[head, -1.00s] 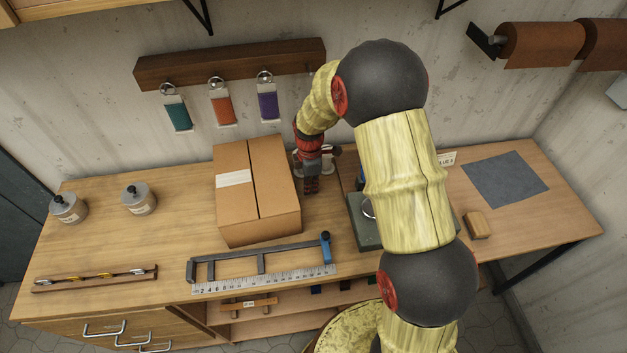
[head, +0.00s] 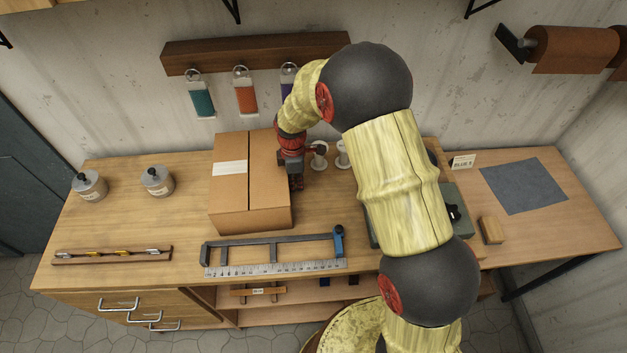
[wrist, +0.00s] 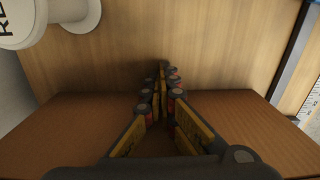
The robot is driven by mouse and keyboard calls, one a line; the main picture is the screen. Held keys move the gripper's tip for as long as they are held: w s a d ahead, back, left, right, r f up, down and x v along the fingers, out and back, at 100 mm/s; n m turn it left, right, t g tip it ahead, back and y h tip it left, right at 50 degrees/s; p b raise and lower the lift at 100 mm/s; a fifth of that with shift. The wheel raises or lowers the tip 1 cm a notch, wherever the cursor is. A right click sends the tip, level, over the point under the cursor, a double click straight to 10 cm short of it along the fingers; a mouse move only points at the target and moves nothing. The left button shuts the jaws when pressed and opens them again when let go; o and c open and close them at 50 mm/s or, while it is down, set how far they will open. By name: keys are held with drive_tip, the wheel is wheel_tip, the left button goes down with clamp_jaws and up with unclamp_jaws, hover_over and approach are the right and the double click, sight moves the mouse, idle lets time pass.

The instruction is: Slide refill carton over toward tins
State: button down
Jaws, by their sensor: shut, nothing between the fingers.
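The refill carton (head: 230,190), a closed brown box with a white label on top, stands on the bench in the head view. Two grey lidded tins, the nearer one (head: 157,181) and the farther one (head: 90,186), stand to its left with bare wood between. My gripper (head: 296,183) is shut and empty, pointing down at the carton's right side. It appears to touch that side, but the contact point is hard to see.
A ruler frame with a blue end (head: 270,252) lies close in front of the carton. White spools (head: 320,157) stand right of my gripper. A wooden rack (head: 112,255) lies at front left. Coloured tags (head: 246,97) hang behind on the wall.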

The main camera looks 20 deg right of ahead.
drive_tip(key=a, duration=0.6)
drive_tip(key=w+a, duration=0.1)
drive_tip(key=a, duration=0.2)
drive_tip(key=shift+w+a+p, duration=0.1)
drive_tip(key=shift+a+p, duration=0.2)
drive_tip(key=shift+p, duration=0.05)
drive_tip(key=shift+d, duration=0.1)
